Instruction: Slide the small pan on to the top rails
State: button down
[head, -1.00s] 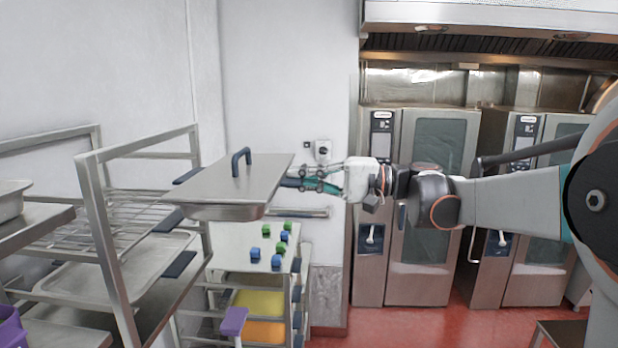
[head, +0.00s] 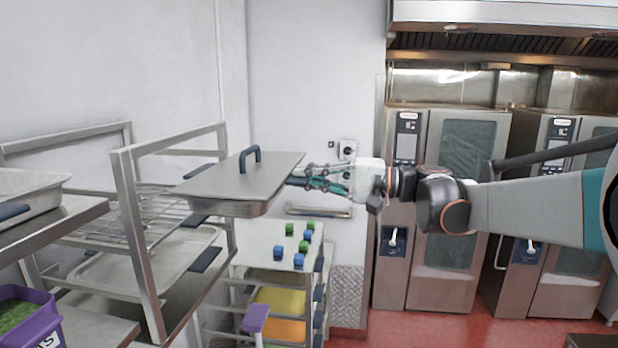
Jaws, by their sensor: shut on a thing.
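The small pan (head: 240,183) is a steel pan with a flat lid and a dark blue loop handle on top. My gripper (head: 305,180) comes from the right and is shut on the pan's right end, holding it about level in the air. The rack (head: 133,225) with rails stands to the left. The pan's left end overlaps the rack's open side in the picture, near the height of the upper rails (head: 172,152). I cannot tell whether the pan touches a rail.
A wire shelf (head: 105,235) and a tray (head: 165,262) sit lower in the rack. A trolley top (head: 262,240) with several blue and green blocks stands below the pan. A purple tub (head: 25,315) is at lower left. Ovens (head: 462,190) stand behind my arm.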

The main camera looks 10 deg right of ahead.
jog(key=shift+d+r, duration=0.1)
jog(key=shift+d, duration=0.05)
dwell(0.3)
jog(key=b, duration=0.1)
send_near(200, 169)
jog(key=shift+v, duration=0.95)
jog(key=shift+w, duration=0.15)
dwell(0.4)
jog(key=shift+b+x, duration=0.45)
jog(key=shift+x, duration=5.3)
jog(key=shift+w+a+f, duration=0.1)
jog(key=shift+a+f, duration=0.2)
jog(key=shift+f, duration=0.05)
